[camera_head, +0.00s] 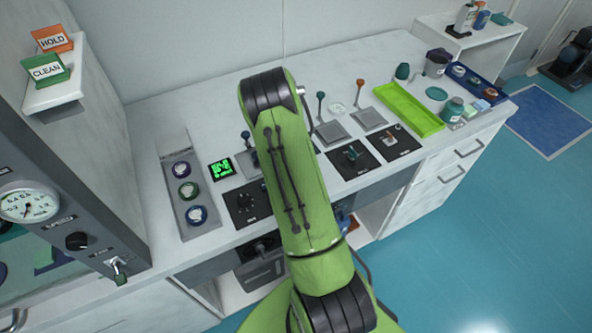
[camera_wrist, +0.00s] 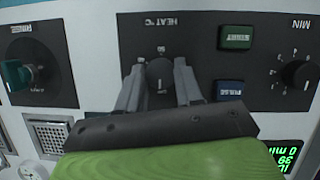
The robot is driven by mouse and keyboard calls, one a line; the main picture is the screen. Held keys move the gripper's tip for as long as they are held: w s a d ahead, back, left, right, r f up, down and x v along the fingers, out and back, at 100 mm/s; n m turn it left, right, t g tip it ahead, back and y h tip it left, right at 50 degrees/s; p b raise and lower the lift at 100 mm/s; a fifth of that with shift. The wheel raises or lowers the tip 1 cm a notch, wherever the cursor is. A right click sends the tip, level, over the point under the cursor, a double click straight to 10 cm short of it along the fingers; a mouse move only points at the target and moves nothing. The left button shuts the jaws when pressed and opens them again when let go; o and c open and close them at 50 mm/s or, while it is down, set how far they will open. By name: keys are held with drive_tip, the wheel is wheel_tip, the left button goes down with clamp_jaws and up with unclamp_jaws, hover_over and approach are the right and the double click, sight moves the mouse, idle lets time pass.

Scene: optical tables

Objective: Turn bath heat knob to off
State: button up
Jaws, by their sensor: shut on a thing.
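The heat knob (camera_wrist: 160,75) is a dark round knob on a black panel, below the label "HEAT °C" in the wrist view. A pale pointer mark shows on its face, but the setting it points to is too small to read surely. My gripper (camera_wrist: 160,84) has its two grey fingers on either side of the knob and is shut on it. In the head view my green arm reaches over the bench and hides the gripper and this knob.
In the wrist view, a green button (camera_wrist: 235,37), a blue button (camera_wrist: 230,91) and a MIN knob (camera_wrist: 306,75) are right of the heat knob. A teal knob (camera_wrist: 15,74) is at left. In the head view, levers and a green tray (camera_head: 409,109) stand on the bench.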

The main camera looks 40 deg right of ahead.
drive_tip(key=shift+n, duration=0.3)
drive_tip(key=o, duration=1)
drive_tip(key=shift+o, duration=0.2)
drive_tip(key=p+v, duration=0.2)
drive_tip(key=v, duration=1.3)
drive_tip(key=shift+a+r, duration=0.2)
drive_tip(key=shift+r, duration=0.2)
drive_tip(key=shift+w, duration=0.1)
